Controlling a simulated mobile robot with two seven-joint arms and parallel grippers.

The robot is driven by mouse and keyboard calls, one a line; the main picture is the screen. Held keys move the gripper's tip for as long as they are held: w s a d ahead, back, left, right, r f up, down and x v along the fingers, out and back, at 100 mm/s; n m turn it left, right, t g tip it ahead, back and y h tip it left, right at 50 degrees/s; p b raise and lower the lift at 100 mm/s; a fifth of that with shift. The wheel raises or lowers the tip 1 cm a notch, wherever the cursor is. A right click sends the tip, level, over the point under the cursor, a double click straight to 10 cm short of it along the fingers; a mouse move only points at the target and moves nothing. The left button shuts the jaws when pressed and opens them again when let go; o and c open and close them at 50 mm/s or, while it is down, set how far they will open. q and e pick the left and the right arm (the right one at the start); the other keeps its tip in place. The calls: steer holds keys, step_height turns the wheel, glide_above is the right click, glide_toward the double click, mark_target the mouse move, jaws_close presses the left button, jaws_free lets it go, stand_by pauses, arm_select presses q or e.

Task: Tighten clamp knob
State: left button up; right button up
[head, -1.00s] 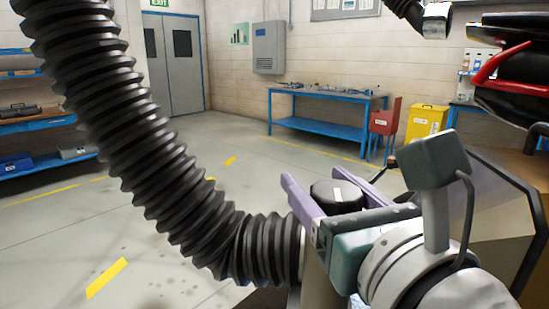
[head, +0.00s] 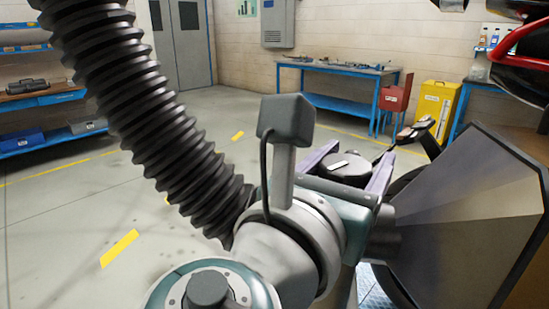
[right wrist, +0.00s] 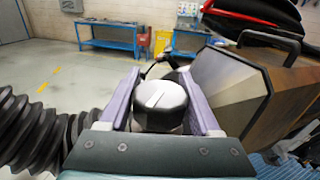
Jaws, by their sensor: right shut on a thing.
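The clamp knob (head: 347,170) is round and black with a pale bar mark on top. My right gripper (head: 353,163) is shut on it, with one purple finger along each side. The right wrist view also shows the knob (right wrist: 160,105) between the two fingers, its mark slanting across a shiny top. My right wrist covers the knob's lower part and the clamp body in the head view. My left gripper is not in view.
A thick black corrugated hose (head: 140,110) hangs close left of my right wrist. A flared metal hood (head: 465,205) stands close on the right. A red and black machine part (head: 520,50) overhangs at upper right. A blue workbench (head: 335,105) and yellow bin (head: 433,108) stand farther back.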

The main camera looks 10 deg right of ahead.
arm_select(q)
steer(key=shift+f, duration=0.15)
arm_select(e)
steer(key=shift+s+d+m+g+h, duration=0.1)
steer(key=shift+m+g+h, duration=0.3)
steer(key=shift+h, duration=0.1)
steer(key=o, duration=1.4)
steer(key=shift+c, duration=0.2)
